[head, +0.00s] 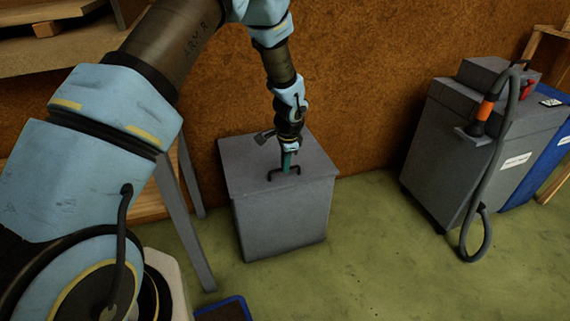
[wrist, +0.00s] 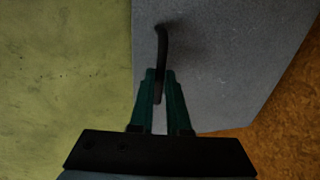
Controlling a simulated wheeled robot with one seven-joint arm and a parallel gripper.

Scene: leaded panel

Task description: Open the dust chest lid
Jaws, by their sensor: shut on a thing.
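The dust chest (head: 283,222) is a grey box on the floor against the brown wall. Its flat grey lid (head: 240,165) lies level and looks closed, and it also fills much of the wrist view (wrist: 215,50). A dark bar handle (head: 272,175) stands on the lid near its front edge. My gripper (head: 287,172) points down over the lid with its green fingers at the handle. In the wrist view the fingers (wrist: 160,85) are shut on the dark handle (wrist: 162,45), with part of the bar showing beyond them.
A grey machine (head: 455,135) with a hanging hose (head: 487,170) stands at the right beside a blue panel (head: 545,160). A bench leg (head: 185,220) stands just left of the chest. Green floor (head: 370,250) is clear in front and to the right.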

